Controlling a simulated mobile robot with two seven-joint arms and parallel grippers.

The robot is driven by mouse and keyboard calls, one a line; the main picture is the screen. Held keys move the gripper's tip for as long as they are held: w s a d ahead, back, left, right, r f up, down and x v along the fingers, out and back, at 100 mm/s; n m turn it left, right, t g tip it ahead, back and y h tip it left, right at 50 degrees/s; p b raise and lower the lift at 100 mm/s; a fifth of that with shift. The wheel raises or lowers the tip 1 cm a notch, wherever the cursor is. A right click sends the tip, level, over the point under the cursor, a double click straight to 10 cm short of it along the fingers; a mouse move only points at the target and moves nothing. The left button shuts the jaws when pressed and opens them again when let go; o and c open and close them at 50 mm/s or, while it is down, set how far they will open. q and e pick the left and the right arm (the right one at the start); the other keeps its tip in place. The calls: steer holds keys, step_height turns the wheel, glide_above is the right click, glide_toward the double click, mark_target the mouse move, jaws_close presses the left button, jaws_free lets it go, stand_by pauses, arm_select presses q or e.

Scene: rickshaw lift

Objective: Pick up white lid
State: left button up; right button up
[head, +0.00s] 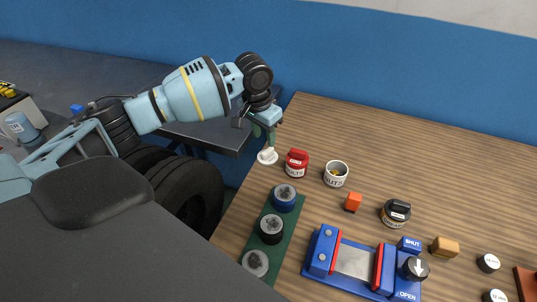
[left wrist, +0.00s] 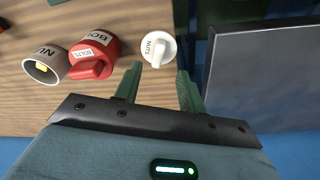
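The white lid (head: 267,156) lies on the wooden table near its left edge. In the left wrist view the white lid (left wrist: 158,47) has a raised grip bar and a "NUTS" label. My left gripper (head: 268,137) is above the lid, pointing down. In the left wrist view its green fingers (left wrist: 160,85) are apart with nothing between them, and the lid shows just beyond the tips. A white cup labelled NUTS (head: 336,174), uncovered, stands to the right; it also shows in the left wrist view (left wrist: 46,66). My right gripper is not in view.
A red BOLTS jar (head: 297,163) stands close to the lid's right. A dark table (head: 226,135) adjoins at left.

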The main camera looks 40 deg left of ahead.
mark_target(267, 150)
arm_select(q)
steer(key=shift+w+d+f, duration=0.1)
steer(key=shift+w+f, duration=0.05)
steer(key=shift+f, duration=0.8)
steer(key=shift+w+d+f, duration=0.1)
steer(key=shift+w+f, duration=0.1)
steer(key=shift+f, duration=0.7)
steer(key=shift+w+f, duration=0.15)
steer(key=shift+f, duration=0.8)
steer(key=shift+c, duration=0.4)
jaws_close()
